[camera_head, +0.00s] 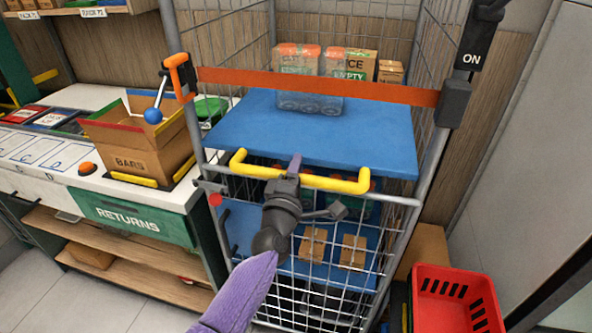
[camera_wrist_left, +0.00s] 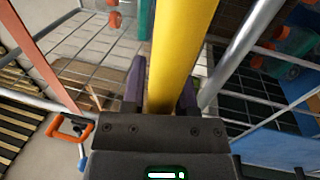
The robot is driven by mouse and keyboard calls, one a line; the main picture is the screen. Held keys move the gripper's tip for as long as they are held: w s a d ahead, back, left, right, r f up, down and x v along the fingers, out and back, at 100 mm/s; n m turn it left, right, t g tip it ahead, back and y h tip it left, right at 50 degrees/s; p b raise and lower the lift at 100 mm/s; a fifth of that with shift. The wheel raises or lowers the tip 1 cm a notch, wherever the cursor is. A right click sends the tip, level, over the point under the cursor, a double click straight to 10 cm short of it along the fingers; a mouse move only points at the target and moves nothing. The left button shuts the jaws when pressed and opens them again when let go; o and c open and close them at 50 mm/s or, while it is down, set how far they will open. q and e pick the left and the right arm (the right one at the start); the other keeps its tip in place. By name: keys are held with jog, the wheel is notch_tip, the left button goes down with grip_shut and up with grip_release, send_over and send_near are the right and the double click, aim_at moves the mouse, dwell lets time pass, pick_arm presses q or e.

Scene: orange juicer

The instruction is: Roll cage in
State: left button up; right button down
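The roll cage (camera_head: 408,201) is a grey wire trolley with blue shelves, standing in front of me. A yellow push handle (camera_head: 340,183) runs across its front. My left gripper (camera_head: 294,172) is at the middle of this handle. In the left wrist view the yellow bar (camera_wrist_left: 178,55) passes between the fingers of my left gripper (camera_wrist_left: 161,95), which sit close against both its sides. An orange strap (camera_head: 330,86) crosses the cage front above the handle, with an orange latch (camera_head: 180,77) at its left end. My right gripper is out of view.
The cage carries clear orange-lidded boxes (camera_head: 296,64) and cartons. At left is a returns counter (camera_head: 150,208) with an open cardboard box (camera_head: 135,150), close to the cage. A red basket (camera_head: 457,300) stands at lower right, beside a grey wall panel (camera_head: 535,130).

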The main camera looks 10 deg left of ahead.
pick_arm(q)
jog(key=o, duration=0.3)
jog(key=shift+w+f, duration=0.1)
jog(key=shift+w, duration=0.1)
jog(key=shift+o, duration=0.2)
jog(key=shift+s, duration=0.1)
jog(key=p+v, duration=0.1)
jog(key=v, duration=0.9)
jog(key=shift+p, duration=0.35)
